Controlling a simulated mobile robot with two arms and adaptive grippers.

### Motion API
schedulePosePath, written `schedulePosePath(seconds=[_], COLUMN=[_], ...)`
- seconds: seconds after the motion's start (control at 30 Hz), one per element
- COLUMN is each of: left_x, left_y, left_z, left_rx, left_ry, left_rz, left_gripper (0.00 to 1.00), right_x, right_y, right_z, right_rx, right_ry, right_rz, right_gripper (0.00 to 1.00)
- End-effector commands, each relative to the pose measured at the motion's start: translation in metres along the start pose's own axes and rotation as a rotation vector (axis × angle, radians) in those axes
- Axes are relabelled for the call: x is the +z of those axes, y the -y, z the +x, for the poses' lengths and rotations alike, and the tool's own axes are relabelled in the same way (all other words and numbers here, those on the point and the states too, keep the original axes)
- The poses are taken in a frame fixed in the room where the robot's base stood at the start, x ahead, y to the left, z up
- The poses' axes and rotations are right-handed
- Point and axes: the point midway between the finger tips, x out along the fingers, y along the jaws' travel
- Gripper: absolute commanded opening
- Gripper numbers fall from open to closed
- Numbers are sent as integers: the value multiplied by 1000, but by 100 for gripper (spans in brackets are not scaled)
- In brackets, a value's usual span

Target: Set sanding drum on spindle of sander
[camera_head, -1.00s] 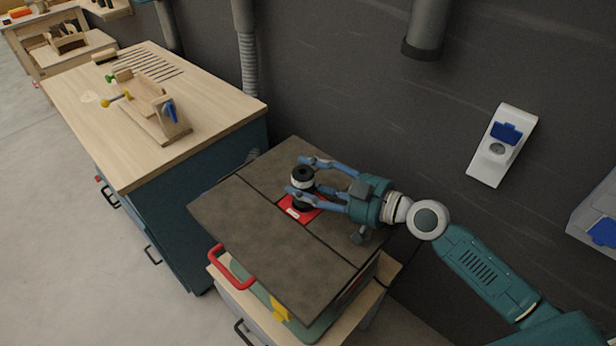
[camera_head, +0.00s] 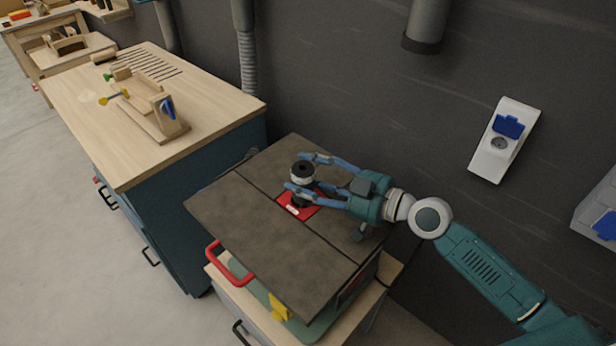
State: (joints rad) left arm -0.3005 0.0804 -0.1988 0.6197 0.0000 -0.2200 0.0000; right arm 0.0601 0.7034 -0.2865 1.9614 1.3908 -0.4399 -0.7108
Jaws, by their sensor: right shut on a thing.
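The sander has a dark flat table top (camera_head: 255,235) with a red insert plate (camera_head: 288,207) near its middle. My right gripper (camera_head: 303,175) comes in from the right over the table. It is shut on the sanding drum (camera_head: 302,174), a short upright cylinder with a black top and a light band. The drum is over the red plate. A black part shows below the drum at the plate; I cannot make out the spindle or whether the drum touches it. My left gripper is not in view.
A wooden workbench (camera_head: 215,118) with a wooden jig (camera_head: 150,112) stands at the left. The sander's red handle (camera_head: 229,263) and yellow part (camera_head: 280,306) are at its front. A dark wall with a white socket box (camera_head: 503,140) is behind. The sander table's front is clear.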

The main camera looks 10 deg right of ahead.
Motion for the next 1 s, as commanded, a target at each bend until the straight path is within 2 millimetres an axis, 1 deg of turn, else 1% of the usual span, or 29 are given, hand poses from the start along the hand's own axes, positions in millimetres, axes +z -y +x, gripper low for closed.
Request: schedulePosePath(seconds=[0.03,0.53,0.57,0.63,0.67,1.0], left_x=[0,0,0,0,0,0], left_y=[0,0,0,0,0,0], left_z=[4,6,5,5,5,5], left_rx=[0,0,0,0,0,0], left_ry=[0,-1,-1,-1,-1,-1], left_rz=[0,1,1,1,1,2], left_gripper=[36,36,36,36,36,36], right_x=[23,24,24,23,23,24], right_y=[7,8,7,8,8,7], right_z=[1,1,1,1,1,-2], right_rx=[-13,-13,-13,-13,-13,-13], right_ry=[36,35,35,35,35,37], right_rz=[10,10,10,10,10,11], right_gripper=[22,22,60,73,76,76])
